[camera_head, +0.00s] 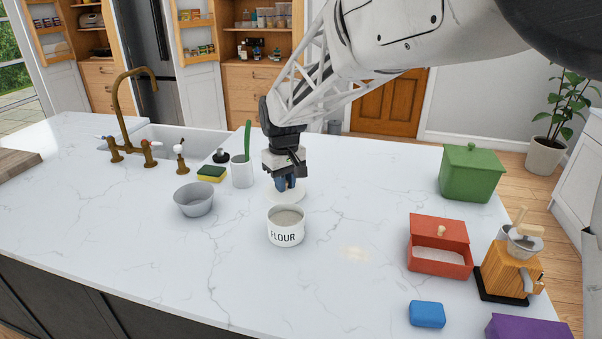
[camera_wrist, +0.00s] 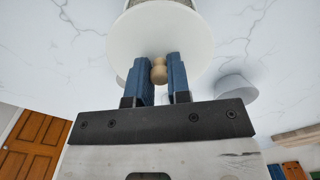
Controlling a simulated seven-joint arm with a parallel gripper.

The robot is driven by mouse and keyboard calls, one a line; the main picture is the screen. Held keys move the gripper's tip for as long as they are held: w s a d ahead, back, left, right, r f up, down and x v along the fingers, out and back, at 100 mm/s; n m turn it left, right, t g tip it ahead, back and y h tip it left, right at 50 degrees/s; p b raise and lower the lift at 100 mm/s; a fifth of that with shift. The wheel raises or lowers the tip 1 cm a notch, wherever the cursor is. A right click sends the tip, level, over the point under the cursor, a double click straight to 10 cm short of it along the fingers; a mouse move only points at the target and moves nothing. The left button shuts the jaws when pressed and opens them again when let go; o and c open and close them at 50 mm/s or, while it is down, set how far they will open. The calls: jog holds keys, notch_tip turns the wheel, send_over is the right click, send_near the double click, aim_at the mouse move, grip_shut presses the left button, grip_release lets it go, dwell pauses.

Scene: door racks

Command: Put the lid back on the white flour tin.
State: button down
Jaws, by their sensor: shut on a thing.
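The white flour tin (camera_head: 286,234), labelled FLOUR, stands upright and open on the marble counter, with pale contents showing inside. Its round white lid (camera_head: 290,196) is just behind the tin in the head view, apart from its rim. My gripper (camera_head: 287,185) is above the lid, pointing down. In the wrist view, the blue fingers of my gripper (camera_wrist: 160,72) are shut on the wooden knob (camera_wrist: 159,70) of the lid (camera_wrist: 135,40). The fingers hide the knob in the head view. I cannot tell whether the lid touches the counter.
A grey bowl (camera_head: 194,201), a sponge (camera_head: 211,173) and a white utensil cup (camera_head: 242,172) stand left. A red box (camera_head: 439,262), green bin (camera_head: 471,172), coffee grinder (camera_head: 510,268) and blue block (camera_head: 427,314) stand right. Counter around the tin is clear.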

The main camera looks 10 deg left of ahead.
jog(key=shift+f, duration=0.1)
jog(key=shift+f, duration=3)
jog(key=shift+f, duration=0.25)
dwell(0.6)
jog(key=c, duration=0.5)
grip_release()
jog(key=shift+r, duration=0.15)
jog(key=shift+r, duration=3.4)
